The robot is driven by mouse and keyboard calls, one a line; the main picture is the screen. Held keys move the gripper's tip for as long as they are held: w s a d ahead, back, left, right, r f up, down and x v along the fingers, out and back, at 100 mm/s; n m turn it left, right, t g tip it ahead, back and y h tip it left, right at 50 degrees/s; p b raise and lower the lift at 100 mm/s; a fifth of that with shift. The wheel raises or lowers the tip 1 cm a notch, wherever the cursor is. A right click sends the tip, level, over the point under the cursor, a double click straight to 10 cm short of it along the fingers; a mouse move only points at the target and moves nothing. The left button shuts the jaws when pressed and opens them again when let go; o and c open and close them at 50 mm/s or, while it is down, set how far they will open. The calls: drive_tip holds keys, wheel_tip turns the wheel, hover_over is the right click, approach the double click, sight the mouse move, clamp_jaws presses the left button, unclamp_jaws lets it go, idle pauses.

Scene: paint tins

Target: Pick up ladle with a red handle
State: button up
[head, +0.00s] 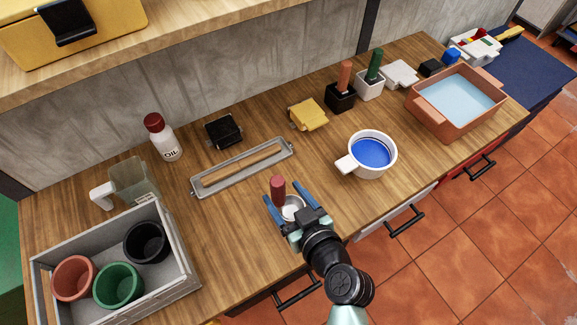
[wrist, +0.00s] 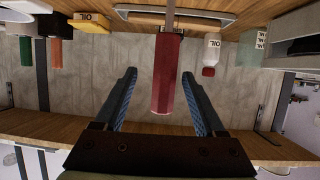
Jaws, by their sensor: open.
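The ladle's red handle (head: 278,189) stands upright near the front middle of the counter. A small pale round bowl (head: 292,208), which looks like the ladle's own, shows just below it, partly hidden by my gripper. My gripper (head: 283,194) is open, with one blue finger on each side of the ladle. In the wrist view, which looks upside down, the red handle (wrist: 167,78) lies between the two spread fingers of my gripper (wrist: 159,76), nearer the right finger. A gap shows on the left; whether the right finger touches it I cannot tell.
A long grey tray (head: 225,181) lies behind the ladle. A white pot of blue paint (head: 350,163) stands to the right. A grey crate (head: 190,280) with three cups is at the left. An oil bottle (head: 166,145) stands at the back. Bare wood surrounds the gripper.

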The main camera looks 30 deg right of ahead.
drive_tip(key=x, duration=0.2)
drive_tip(key=p+x, duration=0.1)
drive_tip(key=x, duration=0.2)
drive_tip(key=shift+w+a+f, duration=0.2)
drive_tip(key=shift+w+a, duration=0.05)
drive_tip(key=shift+w, duration=0.05)
clamp_jaws()
